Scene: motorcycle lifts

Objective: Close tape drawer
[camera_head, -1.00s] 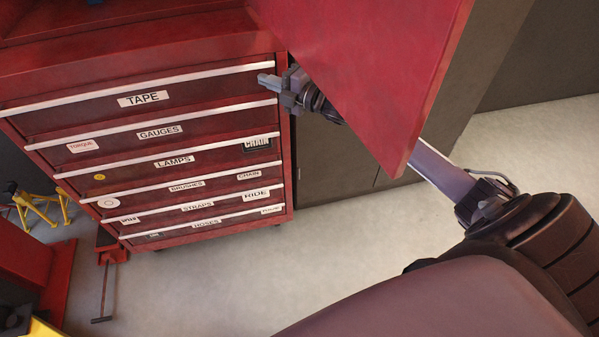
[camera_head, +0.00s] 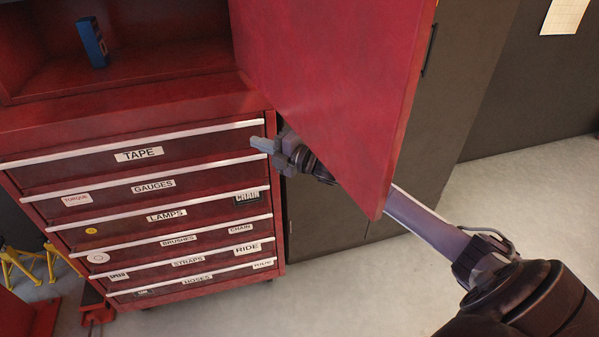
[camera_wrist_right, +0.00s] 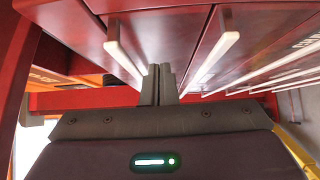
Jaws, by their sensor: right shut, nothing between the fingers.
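The tape drawer (camera_head: 70,170) is the top drawer of a red cabinet, with a white "TAPE" label and a pale handle strip along its top edge. Its front looks flush or nearly flush with the drawers below; I cannot tell if a small gap is left. My right gripper (camera_head: 256,143) is shut and empty at the right end of the tape drawer's front, just under the handle strip. Whether it touches is unclear. In the right wrist view its closed fingers (camera_wrist_right: 160,72) point at drawer fronts and pale handles. My left gripper is not in view.
A red door panel (camera_head: 325,90) stands open and hides part of my right forearm. The gauges drawer (camera_head: 100,203) and several others sit below. A blue box (camera_head: 92,42) stands on the upper shelf. Grey floor (camera_head: 380,290) is clear at the right.

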